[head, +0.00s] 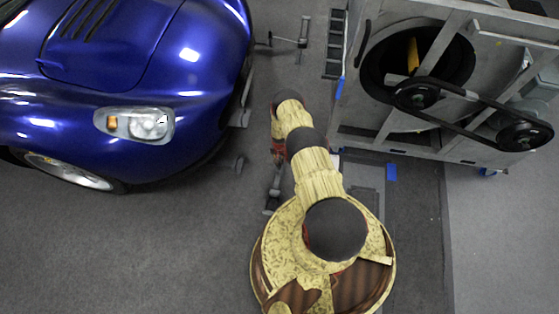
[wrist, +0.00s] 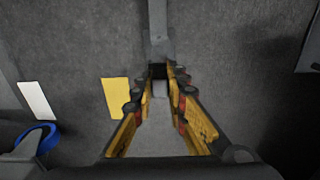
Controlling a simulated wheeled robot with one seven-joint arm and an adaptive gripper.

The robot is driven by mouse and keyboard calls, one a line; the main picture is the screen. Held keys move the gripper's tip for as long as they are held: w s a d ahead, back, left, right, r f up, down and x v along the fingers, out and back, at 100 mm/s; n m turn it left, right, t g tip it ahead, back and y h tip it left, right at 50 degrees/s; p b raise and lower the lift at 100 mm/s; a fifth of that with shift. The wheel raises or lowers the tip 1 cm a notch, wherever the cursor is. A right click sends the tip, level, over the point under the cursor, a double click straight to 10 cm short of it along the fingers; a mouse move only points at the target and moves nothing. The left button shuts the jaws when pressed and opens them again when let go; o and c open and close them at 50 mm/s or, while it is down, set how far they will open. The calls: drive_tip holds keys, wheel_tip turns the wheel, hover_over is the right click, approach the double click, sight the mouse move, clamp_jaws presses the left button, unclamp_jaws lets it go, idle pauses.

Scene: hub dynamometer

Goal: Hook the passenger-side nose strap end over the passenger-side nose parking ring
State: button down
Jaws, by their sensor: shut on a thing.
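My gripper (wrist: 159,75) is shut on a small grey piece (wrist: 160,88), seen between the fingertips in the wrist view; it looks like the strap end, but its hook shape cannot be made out. A grey band or bar (wrist: 158,28) runs from the fingertips to the top edge of that view. In the head view my gripper (head: 271,206) is low beside my base, right of the blue car's nose, and what it holds is not clear there. I cannot pick out the passenger-side nose parking ring with certainty in either view.
The blue car (head: 190,110) fills the upper left. The dynamometer frame (head: 480,60) with belt and pulleys stands upper right. Small metal stands (head: 290,42) are on the floor. The wrist view shows a yellow patch (wrist: 117,97), white patch (wrist: 38,100) and blue loop (wrist: 38,136).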

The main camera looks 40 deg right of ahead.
drive_tip(key=shift+f, duration=0.55)
drive_tip(key=shift+f, duration=0.35)
drive_tip(key=shift+f, duration=0.4)
drive_tip(key=c, duration=1.8)
unclamp_jaws()
drive_tip(key=shift+o, duration=0.6)
drive_tip(key=shift+r, duration=0.1)
wheel_tip(320, 180, up, 12)
drive_tip(key=shift+f, duration=0.1)
